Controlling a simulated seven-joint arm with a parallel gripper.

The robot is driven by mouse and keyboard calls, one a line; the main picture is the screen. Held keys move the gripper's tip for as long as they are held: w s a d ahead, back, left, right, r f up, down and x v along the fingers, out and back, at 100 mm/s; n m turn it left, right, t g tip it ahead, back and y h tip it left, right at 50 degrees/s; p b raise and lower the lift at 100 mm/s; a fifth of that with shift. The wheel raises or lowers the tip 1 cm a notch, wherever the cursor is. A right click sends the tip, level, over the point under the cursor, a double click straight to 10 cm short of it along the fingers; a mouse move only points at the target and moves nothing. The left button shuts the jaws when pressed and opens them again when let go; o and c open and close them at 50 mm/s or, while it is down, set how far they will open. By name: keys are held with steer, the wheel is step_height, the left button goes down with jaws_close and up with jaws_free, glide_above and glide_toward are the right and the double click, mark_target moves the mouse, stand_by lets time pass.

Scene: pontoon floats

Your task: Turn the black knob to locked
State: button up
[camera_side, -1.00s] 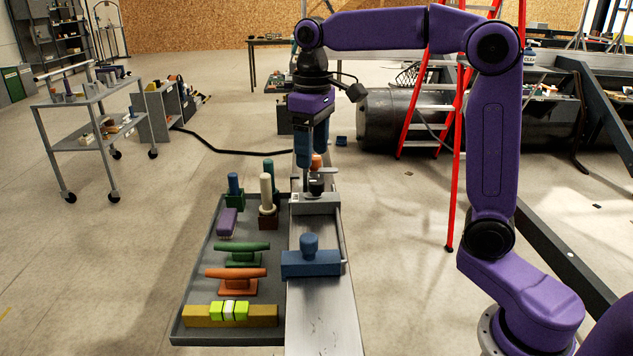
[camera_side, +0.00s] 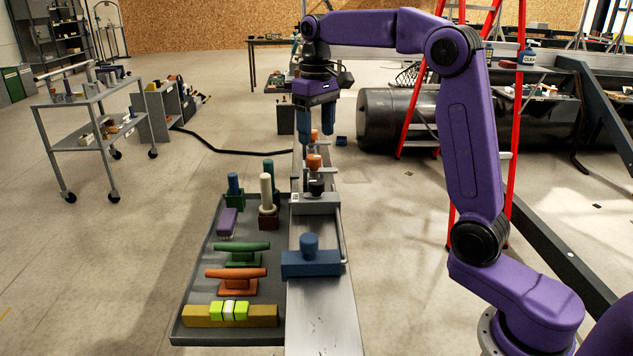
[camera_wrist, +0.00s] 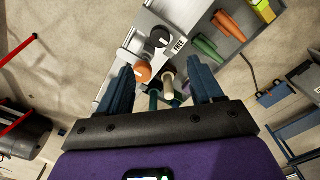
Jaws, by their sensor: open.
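The black knob (camera_side: 316,187) stands on a grey block on the metal beam in the side view. It also shows near the top middle of the wrist view (camera_wrist: 158,38), beside a white label (camera_wrist: 179,44) that reads FREE. Its exact pointing direction is too small to tell. My gripper (camera_side: 322,142) has blue fingers, spread apart and empty. It hangs above and beyond the black knob, clear of it. In the wrist view the fingertips (camera_wrist: 160,74) stand either side of an orange knob (camera_wrist: 142,72) lying lower down; I see no contact.
Orange knobs (camera_side: 314,162) stand farther along the beam. A blue knobbed block (camera_side: 310,262) sits on the near beam. A grey tray (camera_side: 196,310) to the left holds green and orange cleats, upright pegs and a brush. A red ladder (camera_side: 455,200) stands behind my arm.

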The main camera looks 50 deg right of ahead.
mark_target(317, 181)
step_height(317, 181, down, 13)
steer(key=shift+f, duration=0.15)
stand_by(0.4)
steer(key=c, duration=1.1)
